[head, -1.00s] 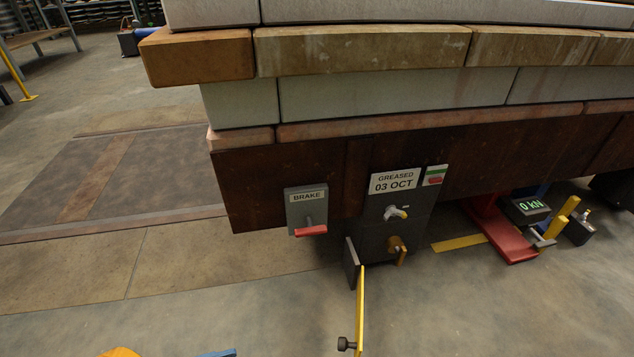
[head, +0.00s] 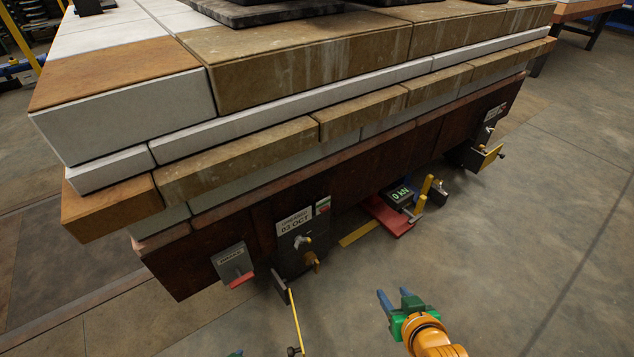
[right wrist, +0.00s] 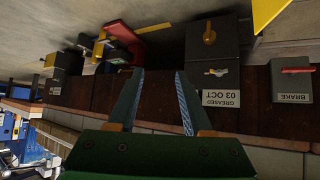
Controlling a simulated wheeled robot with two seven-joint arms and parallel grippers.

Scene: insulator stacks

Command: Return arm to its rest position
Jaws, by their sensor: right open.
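My right gripper (head: 395,297) is in the lower middle of the head view, in front of the stone-block stack. Its blue fingers stand apart and empty, above the bare floor. In the right wrist view the two fingers of my right gripper (right wrist: 160,74) also stand apart with nothing between them. Behind them are the dark plinth side and the upside-down greased label (right wrist: 222,98). Only a small green-blue tip of what looks like my left gripper (head: 235,353) shows at the bottom edge of the head view. The rest of it is out of frame.
The layered stone stack (head: 300,65) overhangs its dark base. The brake box (head: 233,265), the valve panel (head: 300,243), a yellow bar (head: 295,320) and a red jack (head: 389,215) with a 0 kN display (head: 399,194) stand out along its side. The floor at right is clear.

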